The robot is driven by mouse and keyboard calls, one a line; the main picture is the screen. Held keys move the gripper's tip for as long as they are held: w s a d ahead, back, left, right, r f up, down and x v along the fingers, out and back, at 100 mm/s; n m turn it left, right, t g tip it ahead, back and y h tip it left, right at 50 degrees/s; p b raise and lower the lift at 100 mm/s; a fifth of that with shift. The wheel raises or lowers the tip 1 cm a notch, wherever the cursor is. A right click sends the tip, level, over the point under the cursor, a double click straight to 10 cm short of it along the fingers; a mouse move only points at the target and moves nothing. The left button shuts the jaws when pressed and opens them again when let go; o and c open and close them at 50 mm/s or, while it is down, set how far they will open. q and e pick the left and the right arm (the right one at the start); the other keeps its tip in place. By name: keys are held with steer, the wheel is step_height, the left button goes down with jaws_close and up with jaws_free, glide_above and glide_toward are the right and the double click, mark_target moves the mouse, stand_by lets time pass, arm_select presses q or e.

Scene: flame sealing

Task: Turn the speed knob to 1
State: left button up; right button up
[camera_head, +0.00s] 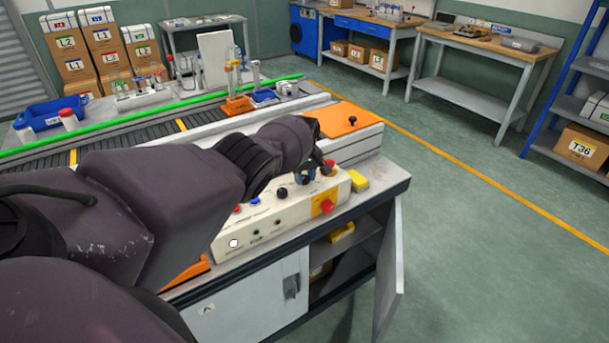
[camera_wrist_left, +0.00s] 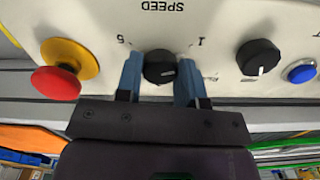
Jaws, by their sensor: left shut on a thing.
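The speed knob (camera_wrist_left: 159,67) is black and round and sits on the cream control panel (camera_wrist_left: 115,22). The left wrist view shows the panel upside down, with SPEED printed above the knob, 5 to its left and 1 to its right. My left gripper (camera_wrist_left: 160,78) is shut on the speed knob, one blue finger on each side. A short light mark shows on the knob's lower right, but the fingers make its setting hard to read. In the head view my left arm reaches over the machine to the panel and its gripper (camera_head: 308,175) partly hides the knob. My right gripper is out of view.
A red emergency button (camera_wrist_left: 56,83) on a yellow collar sits on one side of the speed knob. A second black knob (camera_wrist_left: 258,57) and a blue button (camera_wrist_left: 299,71) sit on the other. A yellow block (camera_head: 356,180) lies beside the panel. The cabinet door (camera_head: 390,270) below hangs open.

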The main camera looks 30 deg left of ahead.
arm_select(q)
steer(key=shift+n, duration=0.9)
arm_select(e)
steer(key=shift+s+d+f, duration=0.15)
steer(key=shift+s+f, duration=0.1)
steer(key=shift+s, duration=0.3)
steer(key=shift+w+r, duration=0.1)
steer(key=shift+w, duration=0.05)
arm_select(q)
steer(key=o, duration=0.9)
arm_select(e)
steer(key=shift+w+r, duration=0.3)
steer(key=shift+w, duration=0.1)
arm_select(q)
steer(key=shift+r, duration=0.1)
